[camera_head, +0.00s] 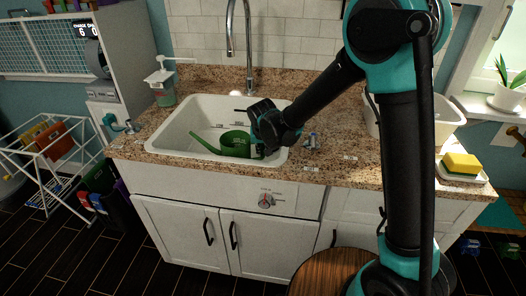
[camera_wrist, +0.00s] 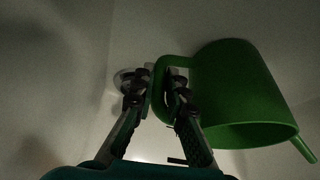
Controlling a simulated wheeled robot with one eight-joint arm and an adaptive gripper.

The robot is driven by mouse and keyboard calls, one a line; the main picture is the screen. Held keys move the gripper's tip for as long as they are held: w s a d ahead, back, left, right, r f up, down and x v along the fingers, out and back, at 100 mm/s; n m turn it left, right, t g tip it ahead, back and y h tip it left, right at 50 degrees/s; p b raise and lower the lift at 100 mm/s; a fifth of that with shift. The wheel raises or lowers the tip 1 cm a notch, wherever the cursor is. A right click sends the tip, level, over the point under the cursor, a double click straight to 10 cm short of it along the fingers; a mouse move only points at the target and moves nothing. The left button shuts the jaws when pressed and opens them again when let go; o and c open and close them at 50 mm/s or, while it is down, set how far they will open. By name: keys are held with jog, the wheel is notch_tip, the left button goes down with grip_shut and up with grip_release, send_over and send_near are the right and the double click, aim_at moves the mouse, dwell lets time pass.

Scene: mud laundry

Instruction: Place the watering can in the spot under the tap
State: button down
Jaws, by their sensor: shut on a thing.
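The green watering can (camera_head: 234,143) is inside the white sink (camera_head: 180,128), toward the right part of the basin, with its spout pointing left. My gripper (camera_head: 258,146) reaches into the sink from the right. In the wrist view my gripper (camera_wrist: 152,92) is shut on the handle of the watering can (camera_wrist: 232,90), whose body is to the right of the fingers. The drain (camera_wrist: 122,78) shows behind the left finger. The chrome tap (camera_head: 249,60) arches above the back of the sink. I cannot tell whether the can touches the basin floor.
A soap dispenser (camera_head: 162,86) stands at the sink's back left. A white tub (camera_head: 440,122) and a yellow sponge (camera_head: 460,163) are on the counter at the right. A temperature knob (camera_head: 265,201) is on the cabinet front.

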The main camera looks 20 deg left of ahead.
jog(key=c, duration=1.5)
grip_release()
jog(key=shift+c, duration=0.2)
jog(key=v, duration=1.2)
